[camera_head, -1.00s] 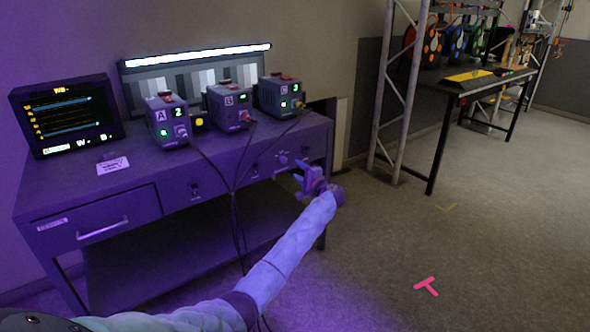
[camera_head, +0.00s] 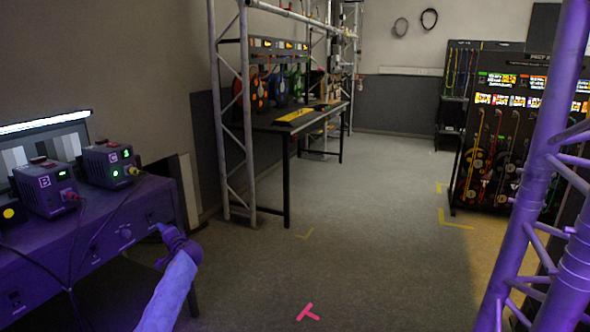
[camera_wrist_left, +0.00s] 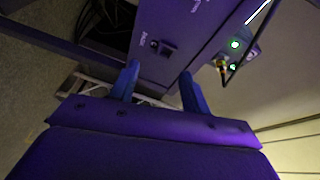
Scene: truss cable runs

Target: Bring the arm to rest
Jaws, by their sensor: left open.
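My left gripper (camera_head: 166,232) is at the right end of the desk's front, at the end of my outstretched arm. In the left wrist view its two blue fingers (camera_wrist_left: 161,82) stand apart with nothing between them. The desk (camera_head: 75,238) shows beyond the fingers in the wrist view, with a switch and knob on its front panel (camera_wrist_left: 165,48). I cannot tell whether the fingers touch the desk. My right gripper is not in view.
Box B (camera_head: 46,187) and box C (camera_head: 109,163) stand on the desk with cables hanging down. A truss upright (camera_head: 247,120) and black table (camera_head: 290,122) stand behind. A purple truss (camera_head: 530,170) is at right.

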